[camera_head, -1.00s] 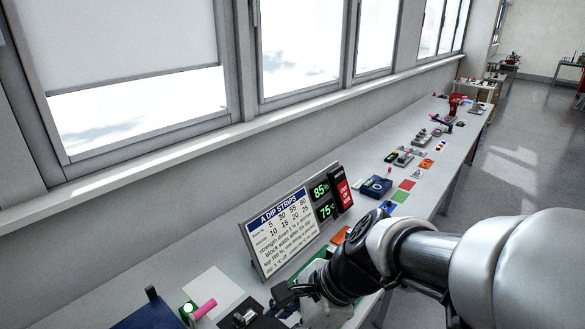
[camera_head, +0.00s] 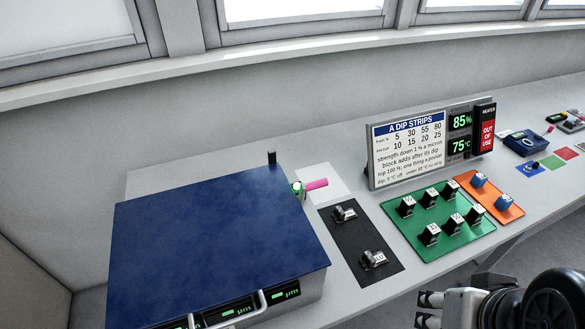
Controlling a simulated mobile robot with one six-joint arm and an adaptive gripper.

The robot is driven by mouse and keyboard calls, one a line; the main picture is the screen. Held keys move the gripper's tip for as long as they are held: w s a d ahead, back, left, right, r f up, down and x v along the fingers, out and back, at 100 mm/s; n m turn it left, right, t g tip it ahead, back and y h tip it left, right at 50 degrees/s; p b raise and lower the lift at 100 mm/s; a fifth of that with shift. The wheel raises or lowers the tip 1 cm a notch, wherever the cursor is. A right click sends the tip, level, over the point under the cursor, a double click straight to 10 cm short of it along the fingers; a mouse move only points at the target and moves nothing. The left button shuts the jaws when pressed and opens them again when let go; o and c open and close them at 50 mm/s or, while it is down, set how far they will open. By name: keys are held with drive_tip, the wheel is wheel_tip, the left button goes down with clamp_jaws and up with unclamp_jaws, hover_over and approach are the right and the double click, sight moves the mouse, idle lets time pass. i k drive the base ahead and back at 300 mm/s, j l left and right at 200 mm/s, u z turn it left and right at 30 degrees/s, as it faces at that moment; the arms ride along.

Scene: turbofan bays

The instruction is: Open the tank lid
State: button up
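The tank (camera_head: 300,297) is a box at the left of the bench. Its flat dark blue lid (camera_head: 215,235) lies shut over the top. A pale bar handle (camera_head: 262,300) shows at the front edge, partly cut off by the bottom of the picture. Green displays reading µm show on the tank's front below the lid. My gripper (camera_head: 429,309) is at the bottom right, well right of the tank and in front of the bench. Its two fingertips are apart with nothing between them.
A black mat (camera_head: 341,242) with two metal pieces lies right of the tank. A green tray (camera_head: 459,246) with several black blocks and an orange tray (camera_head: 501,206) with blue blocks lie beyond. A sign board (camera_head: 408,152) stands behind. A pink-handled item (camera_head: 316,184) sits beside the lid.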

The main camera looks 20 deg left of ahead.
sight(177, 254)
drive_tip(key=u, duration=0.45)
drive_tip(key=j+u, duration=0.15)
drive_tip(key=u, duration=0.3)
drive_tip(key=j+u, duration=0.1)
drive_tip(key=u, duration=0.35)
drive_tip(key=j+u, duration=0.15)
drive_tip(key=u, duration=0.25)
drive_tip(key=k+j+u, duration=0.1)
drive_tip(key=j, duration=0.25)
drive_tip(key=k+j+u, duration=0.15)
drive_tip(key=k+j, duration=0.15)
drive_tip(key=l+z, duration=0.2)
drive_tip(key=i+j, duration=0.05)
